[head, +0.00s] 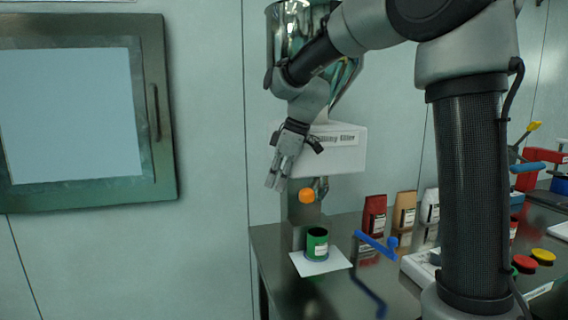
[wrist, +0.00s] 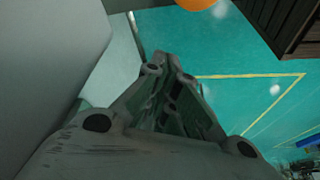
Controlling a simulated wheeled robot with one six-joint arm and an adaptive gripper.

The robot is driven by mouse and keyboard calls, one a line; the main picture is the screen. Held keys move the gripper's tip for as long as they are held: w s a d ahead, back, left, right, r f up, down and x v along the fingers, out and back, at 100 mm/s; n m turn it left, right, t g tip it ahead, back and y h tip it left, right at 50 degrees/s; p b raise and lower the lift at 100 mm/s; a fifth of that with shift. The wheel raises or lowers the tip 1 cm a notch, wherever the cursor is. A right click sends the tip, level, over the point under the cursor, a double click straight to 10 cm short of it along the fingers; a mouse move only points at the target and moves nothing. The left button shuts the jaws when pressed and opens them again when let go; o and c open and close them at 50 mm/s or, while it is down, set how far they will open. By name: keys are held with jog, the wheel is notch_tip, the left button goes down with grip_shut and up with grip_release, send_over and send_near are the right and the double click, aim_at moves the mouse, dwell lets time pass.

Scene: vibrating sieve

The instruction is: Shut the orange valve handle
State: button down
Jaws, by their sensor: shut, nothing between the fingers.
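The orange valve handle (head: 306,195) shows as a rounded knob below the white sieve box (head: 342,150), above the table's left end. In the wrist view its orange edge (wrist: 196,3) is cut off at the top. My gripper (head: 275,183) points down, just left of and slightly above the handle in the head view. Its fingers (wrist: 178,75) are together with nothing between them, and they look apart from the handle. The valve's metal outlet (head: 321,187) is partly hidden behind the handle.
A green can (head: 317,244) stands on a white sheet (head: 322,265) below the valve. A blue crank-shaped handle (head: 377,245) and red and tan packets (head: 374,214) are to the right. A wall window (head: 70,115) is at left. Space left of the table is clear.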

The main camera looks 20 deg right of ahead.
jog(key=shift+s+d+f, duration=0.1)
jog(key=shift+s+d, duration=0.15)
jog(key=shift+d, duration=0.3)
jog(key=shift+s+d+f, duration=0.15)
jog(key=shift+s+d, duration=0.15)
jog(key=shift+d, duration=0.3)
jog(key=shift+s+d+f, duration=0.1)
jog(key=shift+s+d, duration=0.15)
jog(key=shift+d, duration=0.3)
jog(key=s+d+n+g, duration=0.3)
jog(key=d+n, duration=0.7)
jog(key=d, duration=1)
jog(key=shift+s+d, duration=0.2)
jog(key=shift+s, duration=0.5)
jog(key=shift+w+d+r, duration=0.1)
